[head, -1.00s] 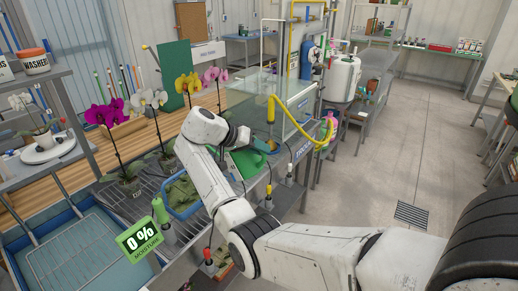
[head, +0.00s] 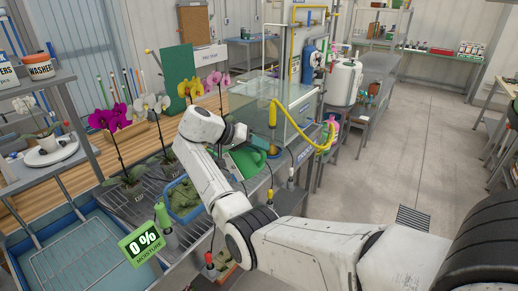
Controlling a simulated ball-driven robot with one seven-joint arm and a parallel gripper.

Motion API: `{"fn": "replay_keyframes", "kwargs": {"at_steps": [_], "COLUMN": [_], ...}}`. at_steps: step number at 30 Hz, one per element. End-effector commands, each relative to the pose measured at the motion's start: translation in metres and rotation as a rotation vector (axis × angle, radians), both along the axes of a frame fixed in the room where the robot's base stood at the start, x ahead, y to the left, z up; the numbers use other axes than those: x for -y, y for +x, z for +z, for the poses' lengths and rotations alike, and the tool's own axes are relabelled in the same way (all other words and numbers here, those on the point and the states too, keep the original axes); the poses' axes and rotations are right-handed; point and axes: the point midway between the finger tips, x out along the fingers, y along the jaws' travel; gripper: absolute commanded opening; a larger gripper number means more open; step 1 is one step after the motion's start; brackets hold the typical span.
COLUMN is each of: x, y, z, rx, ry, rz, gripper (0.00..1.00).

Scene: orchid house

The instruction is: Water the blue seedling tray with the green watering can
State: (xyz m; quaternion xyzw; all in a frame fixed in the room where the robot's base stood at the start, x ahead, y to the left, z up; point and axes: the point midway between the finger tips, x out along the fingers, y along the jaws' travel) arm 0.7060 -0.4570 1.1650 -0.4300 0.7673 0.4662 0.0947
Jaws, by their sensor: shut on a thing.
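The green watering can (head: 246,160) is at the end of my arm, on the right of the blue tray in the head view. My gripper (head: 236,137) is shut on it; its fingers are mostly hidden behind my wrist. The blue seedling tray (head: 174,212) sits on the slatted metal bench with green matter inside, and my forearm covers its right side. A green moisture sign (head: 141,243) in front of it reads 0 %. I see no water coming from the can.
Potted orchids (head: 131,180) stand left of and behind the tray. A clear glass tank (head: 262,98) and a yellow hose (head: 301,125) are behind the can. A blue basin (head: 80,262) lies at lower left.

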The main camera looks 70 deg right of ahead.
Motion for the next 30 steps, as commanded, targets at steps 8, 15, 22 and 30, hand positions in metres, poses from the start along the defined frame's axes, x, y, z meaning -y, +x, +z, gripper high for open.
{"fn": "replay_keyframes", "kwargs": {"at_steps": [8,15,22,30], "x": [-0.001,-0.003,-0.005,-0.006], "y": [-0.002,-0.011,-0.019,-0.021], "z": [-0.005,-0.029,-0.048,-0.051], "rx": [0.019,0.111,0.196,0.221], "ry": [-0.007,-0.032,-0.055,-0.062], "rz": [0.0,-0.001,0.0,0.0], "gripper": [0.0,0.0,0.0,0.0]}}
